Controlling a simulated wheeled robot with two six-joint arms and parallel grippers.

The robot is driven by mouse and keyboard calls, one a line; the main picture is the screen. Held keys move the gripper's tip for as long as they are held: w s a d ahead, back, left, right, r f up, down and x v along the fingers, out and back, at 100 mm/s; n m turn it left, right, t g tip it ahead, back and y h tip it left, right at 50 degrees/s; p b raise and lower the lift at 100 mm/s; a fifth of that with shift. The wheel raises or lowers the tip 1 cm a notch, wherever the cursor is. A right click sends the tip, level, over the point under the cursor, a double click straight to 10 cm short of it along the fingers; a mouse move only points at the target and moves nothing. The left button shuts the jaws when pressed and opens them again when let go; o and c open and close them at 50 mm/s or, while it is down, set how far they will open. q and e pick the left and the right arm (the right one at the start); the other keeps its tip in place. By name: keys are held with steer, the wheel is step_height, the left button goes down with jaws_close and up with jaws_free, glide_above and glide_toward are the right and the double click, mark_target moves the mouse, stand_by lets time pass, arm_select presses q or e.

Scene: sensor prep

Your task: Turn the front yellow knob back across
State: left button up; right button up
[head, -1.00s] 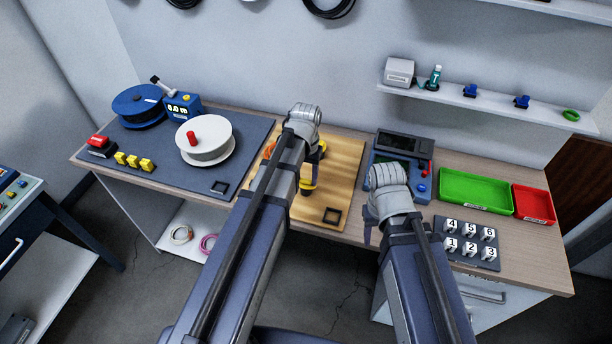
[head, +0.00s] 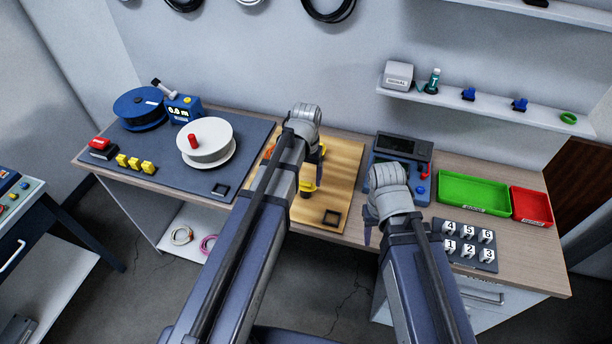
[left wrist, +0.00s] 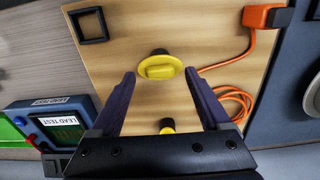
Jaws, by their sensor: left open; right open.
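The front yellow knob (head: 307,189) stands on the wooden board (head: 346,165), partly behind my left arm in the head view. In the left wrist view the knob (left wrist: 160,68) shows a round flange and a raised grip bar lying roughly sideways across the picture. My left gripper (head: 317,172) is open over the board. In the left wrist view its dark fingers (left wrist: 160,76) are on either side of the knob, apart from it. A second yellow knob (left wrist: 167,126) is mostly hidden by the gripper body. My right gripper (head: 371,232) is open and empty at the bench's front edge.
An orange cable (left wrist: 236,98) lies on the board beside the left gripper. A black square frame (head: 332,218) is at the board's front. A blue lead tester (head: 385,172), green tray (head: 470,192) and numbered block holder (head: 480,258) are to the right. A white spool (head: 208,140) is left.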

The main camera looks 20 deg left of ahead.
mark_target(307, 184)
arm_select(q)
step_height(307, 184, up, 7)
steer(key=p, duration=0.6)
steer(key=shift+f, duration=0.15)
steer(key=shift+f, duration=0.1)
steer(key=shift+s+d, duration=0.15)
steer(key=shift+s, duration=0.05)
steer(key=s+d+f+m+y+b, duration=0.1)
steer(key=s+d+f+m+b, duration=0.1)
steer(key=s+d, duration=0.8)
steer(key=s+m+b, duration=0.1)
steer(key=s, duration=0.3)
steer(key=shift+f, duration=0.4)
steer(key=shift+d, duration=0.1)
